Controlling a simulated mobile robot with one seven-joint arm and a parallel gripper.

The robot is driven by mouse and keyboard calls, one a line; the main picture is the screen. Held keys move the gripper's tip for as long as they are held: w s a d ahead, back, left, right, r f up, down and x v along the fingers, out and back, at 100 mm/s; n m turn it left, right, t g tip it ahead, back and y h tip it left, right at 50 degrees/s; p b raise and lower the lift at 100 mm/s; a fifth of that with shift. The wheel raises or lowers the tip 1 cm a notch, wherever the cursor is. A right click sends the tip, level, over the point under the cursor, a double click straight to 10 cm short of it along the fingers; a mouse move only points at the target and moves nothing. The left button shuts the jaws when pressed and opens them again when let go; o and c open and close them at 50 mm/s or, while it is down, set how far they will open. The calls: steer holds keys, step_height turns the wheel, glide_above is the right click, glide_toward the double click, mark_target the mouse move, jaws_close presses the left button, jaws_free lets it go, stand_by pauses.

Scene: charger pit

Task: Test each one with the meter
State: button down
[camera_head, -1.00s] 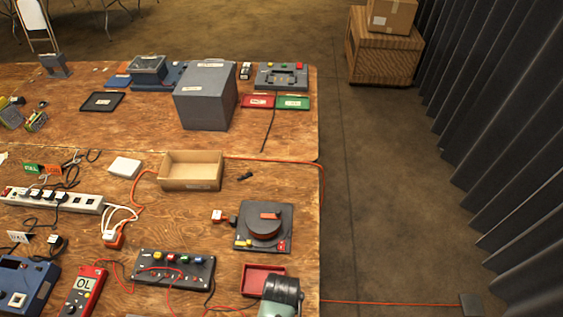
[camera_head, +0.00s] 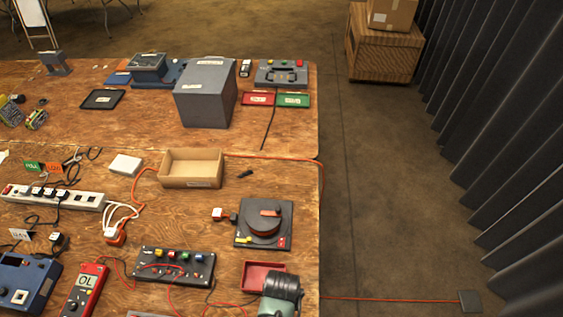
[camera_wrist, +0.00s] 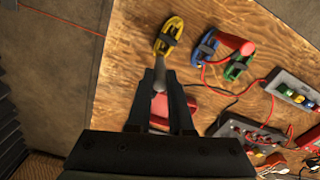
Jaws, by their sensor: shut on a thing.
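The red meter (camera_head: 83,291) lies at the lower left of the near table in the head view, with "OL" on its screen. Red leads run from it past a dark panel (camera_head: 174,267) with coloured knobs. In the wrist view my gripper (camera_wrist: 159,88) is shut on a small slim grey piece (camera_wrist: 159,78); what it is I cannot tell. A yellow oval holder (camera_wrist: 169,37) with a dark block lies just beyond the fingertips. Blue (camera_wrist: 205,48) and green (camera_wrist: 238,66) oval holders lie to its right, with a red handle-like piece (camera_wrist: 234,42) between them. My fingertips are hidden in the head view.
A red tray (camera_head: 257,270) lies near the table's right edge and shows behind my fingers in the wrist view. A round-topped dark device (camera_head: 265,222), an open cardboard box (camera_head: 191,170) and a power strip (camera_head: 60,197) stand on the table. Floor is open to the right.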

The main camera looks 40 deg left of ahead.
steer(key=shift+f+b, duration=0.45)
steer(key=shift+f, duration=0.5)
stand_by(1.6)
steer(key=c, duration=0.7)
jaws_free()
steer(key=shift+c, duration=0.2)
steer(key=shift+o, duration=0.2)
steer(key=shift+o, duration=1.4)
steer(key=shift+r+p, duration=3.75)
